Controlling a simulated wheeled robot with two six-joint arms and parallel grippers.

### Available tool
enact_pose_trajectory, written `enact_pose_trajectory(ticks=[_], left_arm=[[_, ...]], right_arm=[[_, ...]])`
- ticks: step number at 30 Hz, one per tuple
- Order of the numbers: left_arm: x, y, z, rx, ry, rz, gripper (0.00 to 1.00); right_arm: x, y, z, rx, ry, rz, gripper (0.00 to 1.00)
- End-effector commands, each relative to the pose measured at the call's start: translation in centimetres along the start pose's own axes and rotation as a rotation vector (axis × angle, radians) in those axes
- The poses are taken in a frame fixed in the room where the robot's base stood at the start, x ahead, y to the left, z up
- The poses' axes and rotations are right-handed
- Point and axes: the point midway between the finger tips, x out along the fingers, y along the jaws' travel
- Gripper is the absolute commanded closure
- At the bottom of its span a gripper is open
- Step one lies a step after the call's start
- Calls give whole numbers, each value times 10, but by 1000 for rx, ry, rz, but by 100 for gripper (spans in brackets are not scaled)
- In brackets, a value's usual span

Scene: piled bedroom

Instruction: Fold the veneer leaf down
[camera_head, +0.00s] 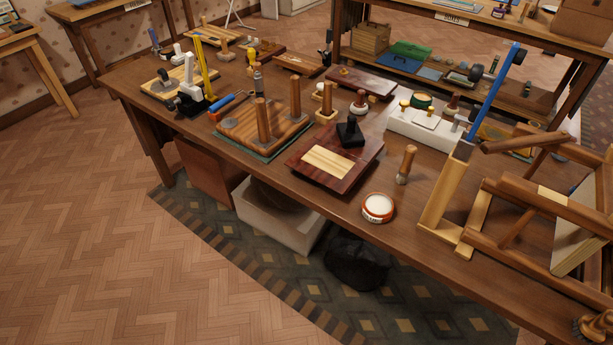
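A dark red wooden board (335,183) lies near the front edge of the workbench, at the middle. A pale wood rectangle (327,162), which looks like veneer, lies flat on it or is set into it. A black block with an upright knob (350,133) stands on the board's back part, behind the pale rectangle. I cannot tell whether any part of the pale piece is raised or hinged. Another pale panel (577,236) stands tilted within the wooden frame at the right. Neither of my grippers is in view.
The workbench (400,235) is crowded. A round white-topped tin (377,207) and a wooden-handled tool (406,164) stand right of the board. A pegged wooden board (262,126) is to its left. A blue bar clamp (492,90) and wooden chair-like frame (540,200) fill the right.

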Motion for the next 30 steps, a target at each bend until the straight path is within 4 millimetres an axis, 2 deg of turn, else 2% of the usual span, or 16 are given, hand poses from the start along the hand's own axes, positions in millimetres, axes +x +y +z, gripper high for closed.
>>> enact_pose_trajectory(ticks=[30], left_arm=[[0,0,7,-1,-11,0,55]], right_arm=[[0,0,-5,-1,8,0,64]])
